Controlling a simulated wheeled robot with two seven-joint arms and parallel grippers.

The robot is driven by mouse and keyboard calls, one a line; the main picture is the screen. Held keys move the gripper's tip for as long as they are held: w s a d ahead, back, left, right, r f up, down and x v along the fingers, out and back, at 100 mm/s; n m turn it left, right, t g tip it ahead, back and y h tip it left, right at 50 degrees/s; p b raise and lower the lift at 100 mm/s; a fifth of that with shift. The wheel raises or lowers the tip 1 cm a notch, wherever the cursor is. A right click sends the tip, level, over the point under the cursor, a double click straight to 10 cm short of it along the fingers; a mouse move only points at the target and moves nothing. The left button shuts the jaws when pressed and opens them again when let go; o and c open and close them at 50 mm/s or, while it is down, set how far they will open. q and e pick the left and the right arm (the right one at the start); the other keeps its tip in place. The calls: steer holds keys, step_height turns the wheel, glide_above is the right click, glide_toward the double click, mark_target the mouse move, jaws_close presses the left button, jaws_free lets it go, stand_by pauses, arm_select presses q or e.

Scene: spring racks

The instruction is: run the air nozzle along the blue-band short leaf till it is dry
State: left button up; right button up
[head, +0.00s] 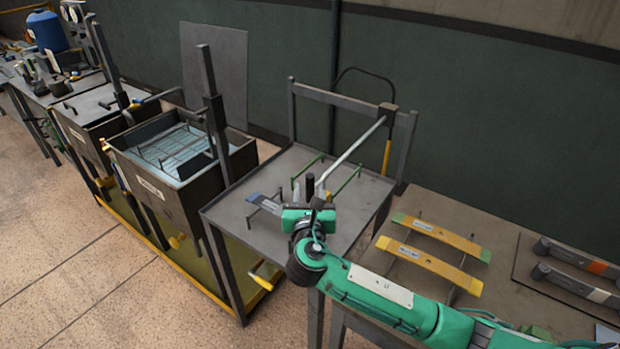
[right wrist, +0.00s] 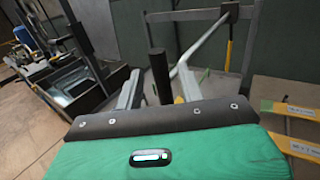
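The blue-band short leaf (head: 256,200), grey with a blue band and a pale label, lies at the left of the grey-topped stand (head: 232,212). My right gripper (head: 311,192) is over this stand, right of the leaf and apart from it. A dark upright cylinder, apparently the air nozzle's handle (head: 310,182), stands by the gripper. In the right wrist view the dark cylinder (right wrist: 160,76) shows between my two spread grey fingers, with gaps on both sides. The nozzle's tip cannot be made out. My left gripper is out of view.
A pale pipe (head: 352,151) slopes down from a dark head on the stand's back right. Green rods (head: 346,181) rise behind the gripper. A wire-racked tank (head: 150,181) stands left.

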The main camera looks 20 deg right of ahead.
mark_target(310, 186)
steer(key=shift+p+x, duration=0.35)
steer(key=shift+x, duration=1.4)
jaws_close()
